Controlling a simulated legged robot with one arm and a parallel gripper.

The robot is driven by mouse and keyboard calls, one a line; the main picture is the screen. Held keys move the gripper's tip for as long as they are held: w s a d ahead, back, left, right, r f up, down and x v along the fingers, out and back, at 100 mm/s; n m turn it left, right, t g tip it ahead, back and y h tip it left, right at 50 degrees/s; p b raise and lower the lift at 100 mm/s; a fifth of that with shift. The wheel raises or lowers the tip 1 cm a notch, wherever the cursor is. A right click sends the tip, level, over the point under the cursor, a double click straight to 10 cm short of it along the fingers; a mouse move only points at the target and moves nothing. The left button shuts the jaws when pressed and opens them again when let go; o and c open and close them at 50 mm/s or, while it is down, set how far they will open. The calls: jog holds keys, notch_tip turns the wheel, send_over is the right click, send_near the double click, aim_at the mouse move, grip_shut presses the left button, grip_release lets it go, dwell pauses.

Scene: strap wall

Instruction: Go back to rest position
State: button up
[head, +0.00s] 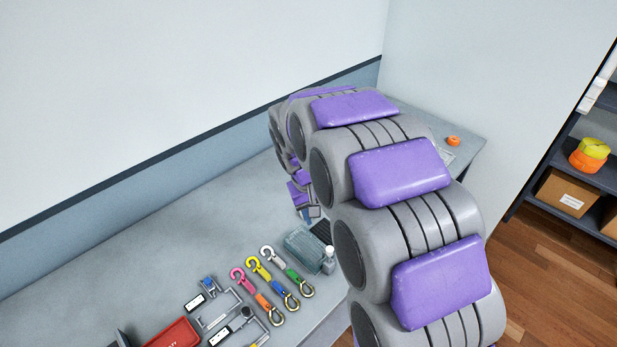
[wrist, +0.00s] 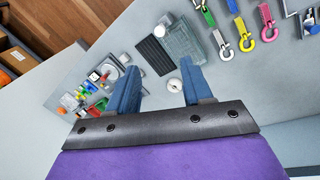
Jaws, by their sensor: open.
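My gripper (wrist: 158,92) is open and empty in the wrist view, its two blue fingers apart above the grey table.
Several coloured hook straps (head: 265,285) lie on the table beside the clear box (head: 303,250). A red case (head: 172,334) is at the front. A shelf (head: 583,150) with a cardboard box (head: 567,195) stands at the right.

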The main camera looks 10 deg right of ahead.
jog(key=s+d+r+m+g+y+b, duration=0.1)
jog(key=s+d, duration=0.1)
jog(key=s, duration=1.4)
jog(key=s+d+r+g+y+b, duration=0.1)
jog(key=s, duration=1.6)
jog(key=shift+s+d+r+m, duration=0.15)
jog(key=shift+d+r+m, duration=0.25)
jog(key=shift+c, duration=0.4)
